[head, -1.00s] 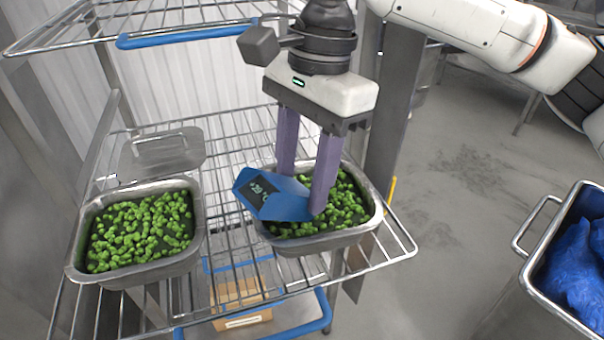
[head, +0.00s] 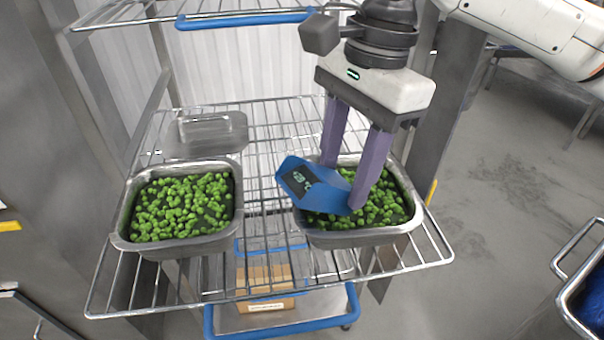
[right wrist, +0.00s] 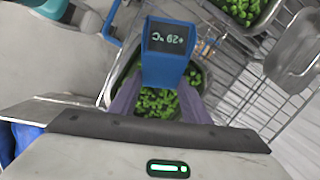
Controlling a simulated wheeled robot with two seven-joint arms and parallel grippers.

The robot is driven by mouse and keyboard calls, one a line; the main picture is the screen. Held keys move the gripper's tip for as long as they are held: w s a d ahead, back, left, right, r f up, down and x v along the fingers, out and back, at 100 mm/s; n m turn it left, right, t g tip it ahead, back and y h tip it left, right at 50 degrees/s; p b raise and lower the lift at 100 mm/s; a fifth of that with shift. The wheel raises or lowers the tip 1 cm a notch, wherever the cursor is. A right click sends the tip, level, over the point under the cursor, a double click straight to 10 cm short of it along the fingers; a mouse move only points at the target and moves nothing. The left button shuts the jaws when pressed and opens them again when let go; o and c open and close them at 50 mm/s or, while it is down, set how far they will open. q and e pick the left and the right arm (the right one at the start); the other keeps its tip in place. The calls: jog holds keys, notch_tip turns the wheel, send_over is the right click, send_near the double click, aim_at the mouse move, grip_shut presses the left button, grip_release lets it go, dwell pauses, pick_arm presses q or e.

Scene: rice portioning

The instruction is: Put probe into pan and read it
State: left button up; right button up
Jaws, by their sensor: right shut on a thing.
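A blue probe thermometer (head: 322,187) with a dark display is held over the right pan (head: 350,238), a steel pan of green vegetable pieces. My right gripper (head: 344,185) is shut on the probe's blue body. In the right wrist view the probe (right wrist: 163,70) shows a display that appears to read about +29 °C, upside down. Its tip is hidden, so I cannot tell how deep it sits among the green pieces. A second steel pan (head: 180,245) of green pieces stands to the left. My left gripper is not in view.
Both pans stand on a wire rack shelf (head: 270,160). A steel lid (head: 205,135) lies behind the left pan. A cardboard box (head: 265,282) is on the lower level. A metal bin (head: 575,300) with blue contents stands at the far right.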

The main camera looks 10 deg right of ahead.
aim_at(343, 180)
notch_tip(343, 180, up, 10)
dwell(1.0)
jog(key=shift+f, duration=0.1)
